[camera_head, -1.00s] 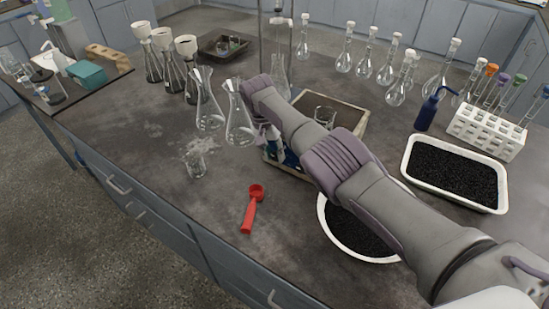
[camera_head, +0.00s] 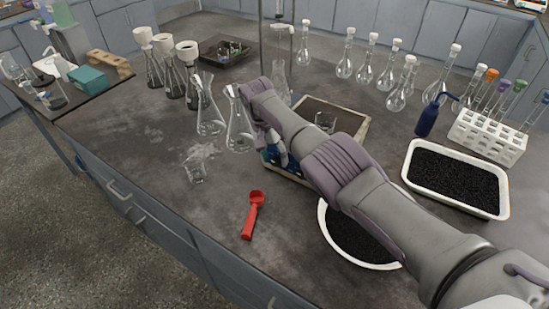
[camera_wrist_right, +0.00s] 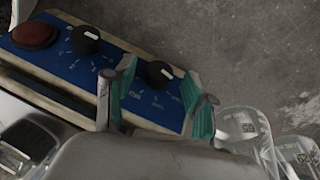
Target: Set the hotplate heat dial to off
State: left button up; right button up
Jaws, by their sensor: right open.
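The hotplate (camera_head: 357,128) stands mid-bench with a beaker on its top plate. Its blue front panel (camera_wrist_right: 135,98) shows in the wrist view with a red round button (camera_wrist_right: 35,35) and two black dials with white pointer marks. One dial (camera_wrist_right: 85,39) is beside the button; the other dial (camera_wrist_right: 160,73) lies between the fingers of my right gripper (camera_wrist_right: 159,98), near their tips. The gripper is open and appears not to be clamped on it. Panel lettering is too small to read, so I cannot tell which dial is heat. My right arm partly hides the hotplate in the head view.
Two conical flasks (camera_head: 239,128) stand close left of my right gripper. A white bowl (camera_head: 325,222) of dark grains sits under my forearm.

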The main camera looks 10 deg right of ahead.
jog(key=s+v, duration=0.1)
jog(key=v, duration=1)
jog(key=shift+w, duration=0.45)
jog(key=shift+r, duration=0.2)
